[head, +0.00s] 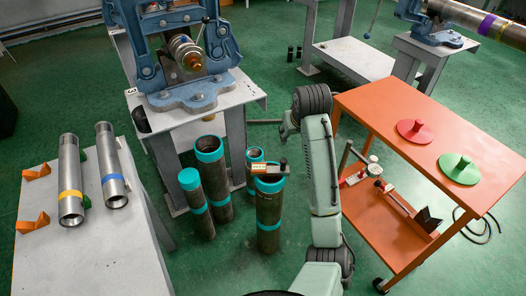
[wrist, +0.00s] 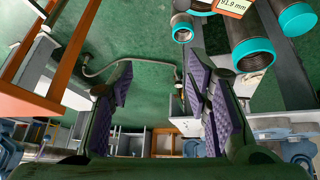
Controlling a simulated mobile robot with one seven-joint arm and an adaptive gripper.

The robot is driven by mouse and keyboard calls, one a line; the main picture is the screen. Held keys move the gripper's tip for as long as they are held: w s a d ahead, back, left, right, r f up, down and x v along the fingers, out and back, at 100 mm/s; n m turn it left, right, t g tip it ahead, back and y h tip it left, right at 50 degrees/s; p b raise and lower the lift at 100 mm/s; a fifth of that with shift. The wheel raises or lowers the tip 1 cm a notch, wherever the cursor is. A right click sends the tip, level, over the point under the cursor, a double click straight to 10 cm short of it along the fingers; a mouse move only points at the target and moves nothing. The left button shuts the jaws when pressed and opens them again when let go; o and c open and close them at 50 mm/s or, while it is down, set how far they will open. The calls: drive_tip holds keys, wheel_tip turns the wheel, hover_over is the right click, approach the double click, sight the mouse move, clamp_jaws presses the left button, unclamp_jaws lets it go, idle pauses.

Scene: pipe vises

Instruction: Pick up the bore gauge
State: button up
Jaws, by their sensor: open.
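A small gauge-like tool (head: 270,172), with a tan label and a dark block with a red spot, lies across the top of a dark teal-banded pipe (head: 268,222) in the head view. It looks like the bore gauge. In the wrist view a label reading 91.9 mm (wrist: 234,5) shows at the top edge, with the rest of the tool cut off. My gripper (wrist: 160,100) is open and empty, its purple-padded fingers wide apart. The label and pipes lie beyond its right finger, apart from it. In the head view my arm largely hides the gripper.
Several teal-banded pipes (head: 213,178) stand close together on the green floor. An orange cart (head: 375,110) stands at right, with red (head: 414,130) and green (head: 459,169) discs on top and tools below. A vise stand (head: 245,90) is behind; a table (head: 115,240) is at left.

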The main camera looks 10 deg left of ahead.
sight(284, 160)
drive_tip(key=shift+n+g, duration=0.4)
drive_tip(key=shift+g, duration=0.5)
drive_tip(key=f+b, duration=0.1)
drive_tip(key=f, duration=0.1)
drive_tip(key=s+a+f+b, duration=0.1)
drive_tip(key=f, duration=0.2)
drive_tip(key=s+f+b, duration=0.1)
drive_tip(key=f, duration=0.1)
drive_tip(key=shift+a+f, duration=0.2)
drive_tip(key=shift+a, duration=0.05)
drive_tip(key=shift+y, duration=0.3)
drive_tip(key=shift+p+x, duration=0.65)
drive_tip(key=shift+x, duration=2.15)
drive_tip(key=shift+w, duration=0.1)
drive_tip(key=shift+r, duration=0.1)
drive_tip(key=shift+c, duration=0.4)
clamp_jaws()
